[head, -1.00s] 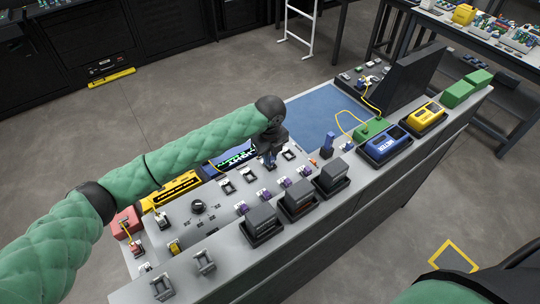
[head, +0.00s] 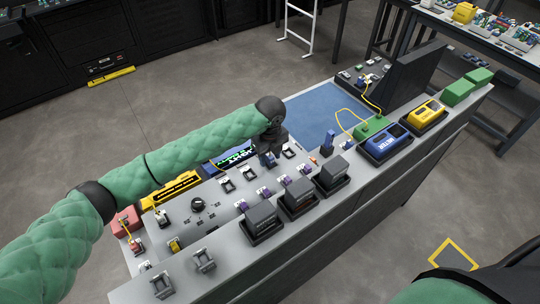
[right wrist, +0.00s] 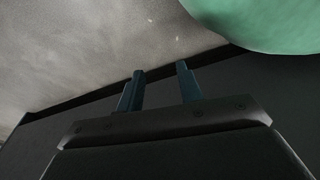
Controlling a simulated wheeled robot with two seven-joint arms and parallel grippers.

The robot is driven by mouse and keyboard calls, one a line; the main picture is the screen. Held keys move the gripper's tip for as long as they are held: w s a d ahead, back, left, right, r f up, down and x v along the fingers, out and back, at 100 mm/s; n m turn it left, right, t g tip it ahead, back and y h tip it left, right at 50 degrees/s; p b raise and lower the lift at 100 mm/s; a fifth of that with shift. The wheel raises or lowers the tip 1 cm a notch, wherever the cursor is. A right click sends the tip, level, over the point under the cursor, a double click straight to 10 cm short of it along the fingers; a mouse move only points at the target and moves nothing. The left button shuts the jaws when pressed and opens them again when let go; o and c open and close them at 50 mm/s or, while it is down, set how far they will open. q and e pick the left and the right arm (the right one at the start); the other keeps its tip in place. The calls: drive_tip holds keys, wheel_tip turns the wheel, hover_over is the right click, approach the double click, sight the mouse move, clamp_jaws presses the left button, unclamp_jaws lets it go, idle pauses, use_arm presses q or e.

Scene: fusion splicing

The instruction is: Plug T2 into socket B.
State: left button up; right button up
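My left gripper (head: 268,159) points down over the sloped grey panel (head: 215,215), close to a row of small white-framed sockets (head: 245,172). Its fingers are small, dark and partly hidden by my wrist, so I cannot tell whether they are open, shut or holding something. Several small purple-and-white pieces (head: 264,192) sit in a row nearer the black boxes. The labels are too small to read, so I cannot tell which piece is T2 or which socket is B. My right gripper (right wrist: 160,72) shows in the right wrist view, with its fingers apart and nothing between them.
Three black boxes (head: 297,198) stand along the panel's near edge. A blue meter (head: 384,143), a yellow meter (head: 424,115) and a green block with a yellow cable (head: 371,127) are farther right. A dark knob (head: 198,204) sticks up.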

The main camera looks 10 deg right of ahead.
use_arm(q)
drive_tip(key=shift+r, duration=0.15)
wheel_tip(320, 180, up, 6)
drive_tip(key=b, duration=0.2)
drive_tip(key=shift+b, duration=0.4)
drive_tip(key=shift+r, duration=0.75)
use_arm(e)
drive_tip(key=shift+w+a+r, duration=0.3)
drive_tip(key=shift+w, duration=0.25)
drive_tip(key=shift+w+a+r, duration=0.25)
drive_tip(key=shift+w+r, duration=0.05)
drive_tip(key=shift+w, duration=0.25)
drive_tip(key=shift+w+a+r, duration=0.3)
drive_tip(key=shift+w, duration=0.25)
